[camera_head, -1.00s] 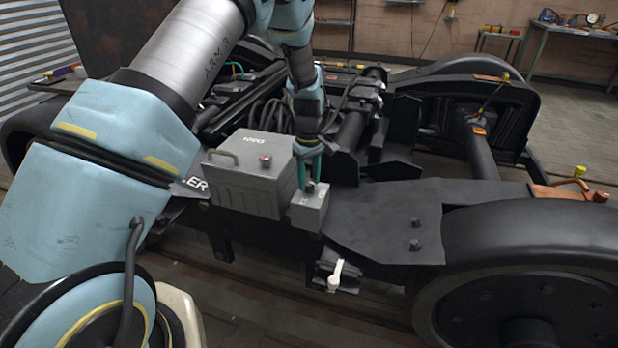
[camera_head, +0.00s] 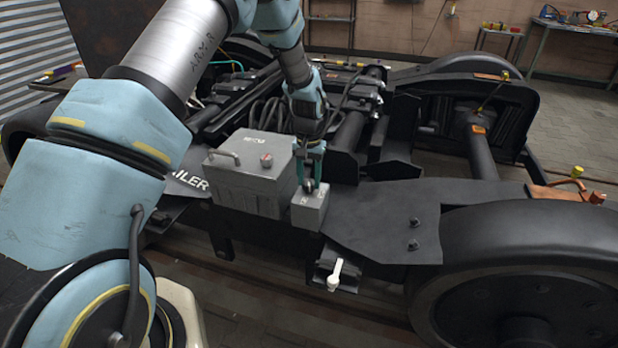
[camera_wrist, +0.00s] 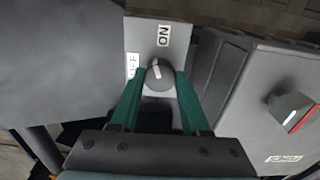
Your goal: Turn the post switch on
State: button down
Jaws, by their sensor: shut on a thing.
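The post switch is a small grey box (camera_head: 310,208) on the dark bogie frame, right of a larger grey box. In the wrist view its face (camera_wrist: 150,105) carries a white ON label (camera_wrist: 163,35) and a white OFF label (camera_wrist: 132,66). Its round dark knob (camera_wrist: 160,78) has a white pointer mark, which lies between the two labels, leaning slightly left of straight up. My gripper (camera_wrist: 159,80) has its green fingers on either side of the knob and is shut on it. In the head view my gripper (camera_head: 309,180) reaches down onto the box's top, and the fingers partly hide the knob.
A larger grey box (camera_head: 248,190) with a handle and a red button stands close to the left. A white-handled lever (camera_head: 335,275) hangs below the switch. A large black wheel (camera_head: 525,265) is at right. Cables and bars lie behind my gripper.

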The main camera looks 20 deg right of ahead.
aim_at(309, 182)
jog(key=shift+m+p, duration=0.3)
jog(key=shift+m, duration=2)
jog(key=shift+c, duration=1.9)
grip_release()
notch_tip(309, 182, up, 11)
jog(key=shift+b, duration=0.3)
jog(key=shift+f, duration=0.1)
